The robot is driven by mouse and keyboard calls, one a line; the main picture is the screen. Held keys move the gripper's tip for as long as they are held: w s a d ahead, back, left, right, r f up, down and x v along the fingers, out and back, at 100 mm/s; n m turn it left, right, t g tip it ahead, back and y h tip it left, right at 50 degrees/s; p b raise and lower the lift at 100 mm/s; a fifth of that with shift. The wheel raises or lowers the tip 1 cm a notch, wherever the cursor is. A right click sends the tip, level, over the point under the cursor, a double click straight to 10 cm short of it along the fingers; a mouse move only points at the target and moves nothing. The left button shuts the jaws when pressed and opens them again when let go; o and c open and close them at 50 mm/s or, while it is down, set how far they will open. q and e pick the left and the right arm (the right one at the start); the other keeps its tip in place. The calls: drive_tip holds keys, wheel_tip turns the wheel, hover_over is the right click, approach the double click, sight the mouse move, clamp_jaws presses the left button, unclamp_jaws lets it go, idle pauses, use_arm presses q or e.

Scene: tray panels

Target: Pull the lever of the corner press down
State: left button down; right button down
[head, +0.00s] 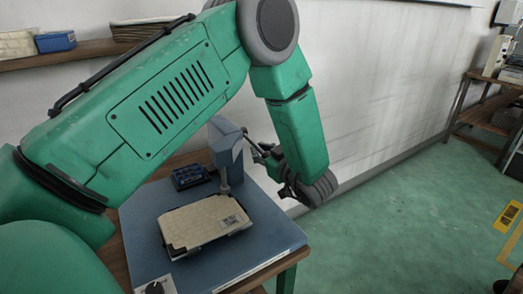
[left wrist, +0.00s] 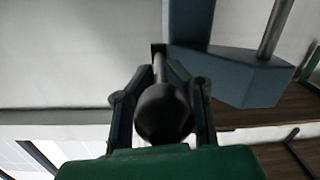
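The corner press has a blue-grey head (head: 226,143) above a blue-topped table, with a ram reaching down near the back corner of a beige panel (head: 200,222). Its lever sticks out to the right of the head. In the left wrist view the lever shows as a thin rod (left wrist: 158,68) with a black ball knob (left wrist: 163,108), beside the press head (left wrist: 250,78). My left gripper (head: 263,153) is at the lever; its fingers (left wrist: 160,80) lie on both sides of the knob and draw together on the rod beyond it. My right gripper is out of view.
A dark blue bin (head: 190,176) stands behind the panel. A small box with a black dial (head: 155,288) is at the table's front. A white wall (head: 385,85) is close behind. Green floor (head: 400,210) to the right is open.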

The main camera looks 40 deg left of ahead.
use_arm(q)
drive_tip(key=c, duration=1.6)
unclamp_jaws()
drive_tip(key=shift+s+f, duration=0.2)
drive_tip(key=shift+f, duration=0.55)
drive_tip(key=shift+w+a, duration=0.2)
drive_tip(key=shift+a, duration=0.1)
drive_tip(key=shift+s+d+r, duration=0.1)
drive_tip(key=shift+d+r, duration=0.05)
drive_tip(key=shift+d, duration=0.05)
drive_tip(key=v, duration=1.1)
drive_tip(key=shift+d, duration=0.25)
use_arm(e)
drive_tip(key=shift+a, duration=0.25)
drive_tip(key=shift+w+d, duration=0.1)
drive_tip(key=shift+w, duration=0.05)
